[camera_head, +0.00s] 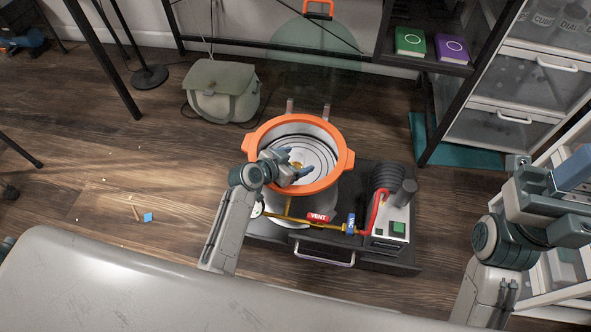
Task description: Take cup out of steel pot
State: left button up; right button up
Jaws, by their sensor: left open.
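The steel pot (323,137) has a bright orange rim with side lugs and a shiny steel inside. It stands near the middle of the view on a dark platform. My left gripper (295,165) reaches over the pot's front left rim, with its fingers over the pot's opening. Its fingers are apart. A small orange-yellow spot shows between the fingers; I cannot tell what it is. I cannot make out a cup; the gripper covers part of the pot's inside. My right gripper (568,178) is at the far right, away from the pot, and its jaws are unclear.
A pump (392,222) with a red hose stands right of the pot. Red and blue valve handles (318,217) sit in front. A clear round lid (312,75) leans behind. A bag (223,90) lies behind left, drawers (510,110) stand right. The left floor is mostly clear.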

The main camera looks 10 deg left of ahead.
pick_arm(q)
jog(key=c, duration=1.1)
jog(key=shift+r, duration=0.1)
